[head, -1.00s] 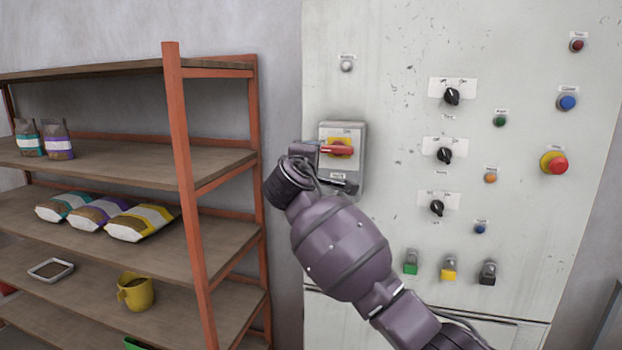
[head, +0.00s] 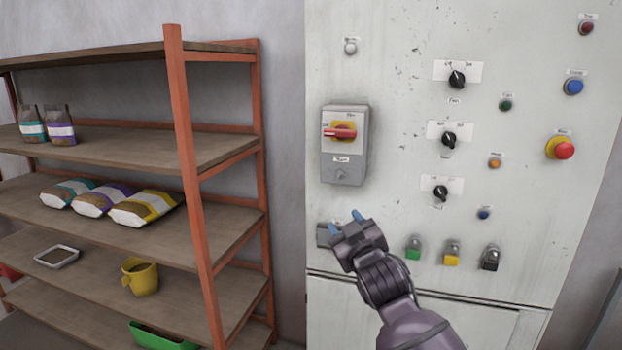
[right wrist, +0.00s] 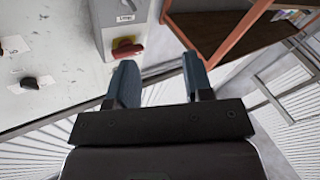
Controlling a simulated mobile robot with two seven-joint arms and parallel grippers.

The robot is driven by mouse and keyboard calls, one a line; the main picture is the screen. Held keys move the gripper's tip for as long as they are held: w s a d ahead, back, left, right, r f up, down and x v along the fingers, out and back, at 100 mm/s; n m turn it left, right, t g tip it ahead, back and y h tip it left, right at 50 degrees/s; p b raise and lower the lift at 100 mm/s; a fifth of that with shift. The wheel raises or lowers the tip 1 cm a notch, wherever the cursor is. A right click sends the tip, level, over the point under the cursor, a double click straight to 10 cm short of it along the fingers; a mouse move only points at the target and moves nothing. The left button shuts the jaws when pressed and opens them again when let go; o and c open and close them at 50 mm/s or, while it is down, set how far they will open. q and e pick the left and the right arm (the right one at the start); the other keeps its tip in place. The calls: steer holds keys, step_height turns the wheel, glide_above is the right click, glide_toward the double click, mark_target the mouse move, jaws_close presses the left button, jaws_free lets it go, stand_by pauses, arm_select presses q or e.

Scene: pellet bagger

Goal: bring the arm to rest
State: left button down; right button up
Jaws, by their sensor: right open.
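My right gripper (head: 346,222) is in front of the grey control panel, below the main switch box. Its two blue-grey fingertips stand apart with nothing between them, as the right wrist view (right wrist: 160,80) also shows. The grey switch box (head: 344,172) has a red handle (head: 340,132) on a yellow plate, and the handle lies level. The gripper is apart from the handle. In the right wrist view the red handle (right wrist: 127,50) shows beyond the left fingertip. My left gripper is in neither view.
The control panel (head: 400,75) carries black selector knobs, coloured buttons, a red emergency stop (head: 563,149) and several padlock-like items low down. An orange-framed shelf (head: 185,130) with bags and a yellow mug (head: 140,277) stands left.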

steer(key=s+d+f+m+g+h, duration=0.1)
steer(key=s+d+f, duration=0.5)
steer(key=s+f, duration=0.6)
steer(key=s+d+f+m+g+h+b, duration=0.1)
steer(key=s+d+f+m+g+h, duration=0.1)
steer(key=s+d+f, duration=0.5)
steer(key=s+d+f+m+g+h+b, duration=0.1)
steer(key=s+d+f+m+g, duration=0.3)
steer(key=s+f, duration=1.3)
steer(key=d+f+h, duration=0.1)
steer(key=d+f, duration=0.1)
steer(key=d, duration=0.1)
steer(key=shift+d+f, duration=0.15)
steer(key=shift+f, duration=0.1)
